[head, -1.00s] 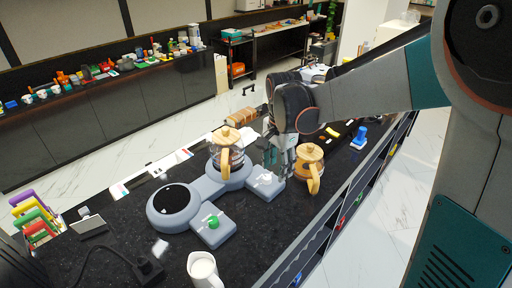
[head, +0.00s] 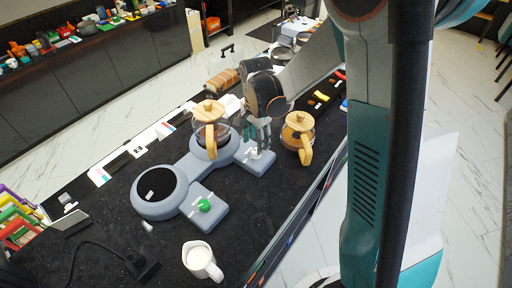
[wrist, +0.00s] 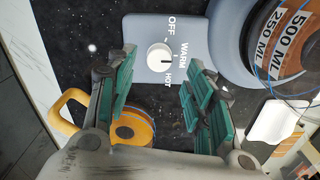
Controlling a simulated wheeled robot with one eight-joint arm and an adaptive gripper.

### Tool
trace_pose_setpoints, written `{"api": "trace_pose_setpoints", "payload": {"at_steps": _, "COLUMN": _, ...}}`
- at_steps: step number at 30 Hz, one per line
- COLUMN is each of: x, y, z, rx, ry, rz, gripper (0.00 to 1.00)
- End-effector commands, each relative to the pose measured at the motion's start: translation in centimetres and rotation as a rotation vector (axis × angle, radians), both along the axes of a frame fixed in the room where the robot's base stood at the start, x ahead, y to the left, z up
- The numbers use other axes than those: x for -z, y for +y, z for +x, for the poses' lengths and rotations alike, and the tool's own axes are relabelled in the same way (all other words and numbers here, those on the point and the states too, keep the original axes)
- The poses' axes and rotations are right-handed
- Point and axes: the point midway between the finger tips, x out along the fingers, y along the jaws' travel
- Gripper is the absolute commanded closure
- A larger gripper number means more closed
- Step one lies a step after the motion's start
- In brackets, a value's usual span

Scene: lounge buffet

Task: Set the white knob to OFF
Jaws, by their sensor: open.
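The white knob (wrist: 159,58) sits on a blue-grey control panel (wrist: 135,30) marked OFF, WARM and HOT. A dark line on the knob points toward the WARM side. My gripper (wrist: 160,82) is open, with its green-padded fingers on either side of the knob in the wrist view and nothing held. Contact with the knob cannot be told. In the head view my gripper (head: 258,135) hangs over the panel (head: 257,164), partly hiding the white knob.
A glass pot with a wooden lid (head: 209,113) stands on the round burner left of the panel. Another pot (head: 298,128) stands close to the right of my gripper. A green knob (head: 204,205) and a white jug (head: 201,260) are nearer the front.

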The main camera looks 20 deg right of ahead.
Motion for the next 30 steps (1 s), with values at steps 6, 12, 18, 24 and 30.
{"api": "trace_pose_setpoints", "payload": {"at_steps": 6, "x": 3.1, "y": 0.0, "z": 0.0, "rx": 0.000, "ry": 0.000, "rz": 0.000, "gripper": 0.52}}
{"api": "trace_pose_setpoints", "payload": {"at_steps": 12, "x": 4.1, "y": 0.0, "z": 0.0, "rx": 0.000, "ry": 0.000, "rz": 0.000, "gripper": 0.52}}
{"api": "trace_pose_setpoints", "payload": {"at_steps": 18, "x": 4.2, "y": 0.0, "z": 0.0, "rx": 0.000, "ry": 0.000, "rz": 0.000, "gripper": 0.52}}
{"api": "trace_pose_setpoints", "payload": {"at_steps": 24, "x": 4.2, "y": 0.0, "z": 0.0, "rx": 0.000, "ry": 0.000, "rz": 0.000, "gripper": 0.82}}
{"api": "trace_pose_setpoints", "payload": {"at_steps": 30, "x": 4.2, "y": 0.0, "z": 0.0, "rx": -0.001, "ry": 0.000, "rz": 0.000, "gripper": 0.97}}
